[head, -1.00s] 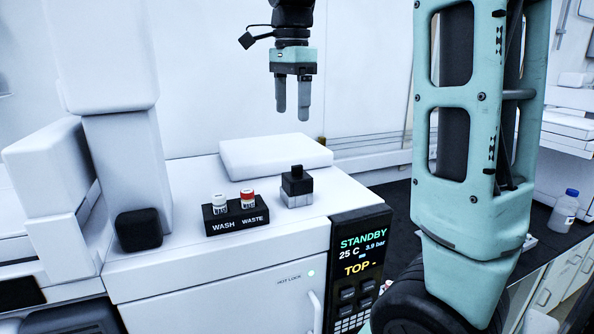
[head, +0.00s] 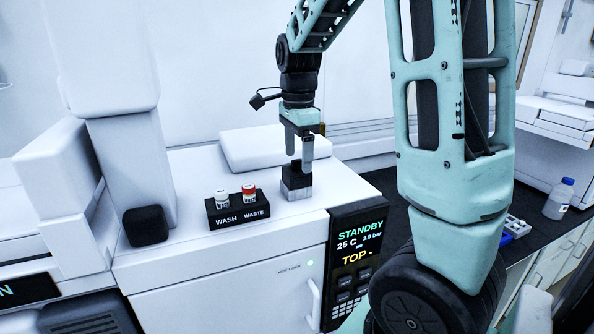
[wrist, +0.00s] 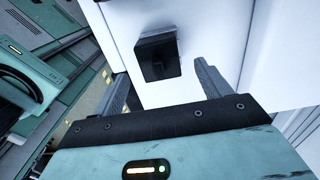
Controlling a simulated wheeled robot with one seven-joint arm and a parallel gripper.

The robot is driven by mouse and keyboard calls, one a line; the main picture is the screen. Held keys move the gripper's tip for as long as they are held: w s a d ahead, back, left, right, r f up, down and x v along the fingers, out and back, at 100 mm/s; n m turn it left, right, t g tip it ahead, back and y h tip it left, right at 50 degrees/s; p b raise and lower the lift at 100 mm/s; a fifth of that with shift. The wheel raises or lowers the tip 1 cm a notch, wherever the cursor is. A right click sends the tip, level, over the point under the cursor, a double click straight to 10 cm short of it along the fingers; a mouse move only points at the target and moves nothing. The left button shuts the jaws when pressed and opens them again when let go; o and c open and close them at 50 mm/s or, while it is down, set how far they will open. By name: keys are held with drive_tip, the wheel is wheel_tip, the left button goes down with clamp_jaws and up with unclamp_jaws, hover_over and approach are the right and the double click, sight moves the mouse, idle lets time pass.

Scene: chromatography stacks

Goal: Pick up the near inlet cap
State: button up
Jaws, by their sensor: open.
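The inlet cap (head: 296,178) is a dark block on a light grey base (head: 298,194), on the white instrument's top near its right edge. It shows in the wrist view as a black block (wrist: 157,57) just beyond and between my fingers. My gripper (head: 299,160) is open and points down over the cap, with one finger partly in front of it. It also shows in the wrist view (wrist: 162,82) with empty space between the fingers. I cannot tell whether the fingers touch the cap.
A black rack (head: 238,209) marked WASH and WASTE holds a white-capped vial (head: 222,196) and a red-capped vial (head: 249,192) left of the cap. A white slab (head: 262,148) lies behind. A tall white column (head: 130,150) stands at left.

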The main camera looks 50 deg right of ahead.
sight(297, 160)
drive_tip(key=shift+a+f+p, duration=0.15)
drive_tip(key=shift+f+p, duration=0.65)
drive_tip(key=shift+f, duration=1.4)
drive_tip(key=shift+c, duration=0.3)
drive_tip(key=c, duration=1.1)
drive_tip(key=shift+o, duration=0.2)
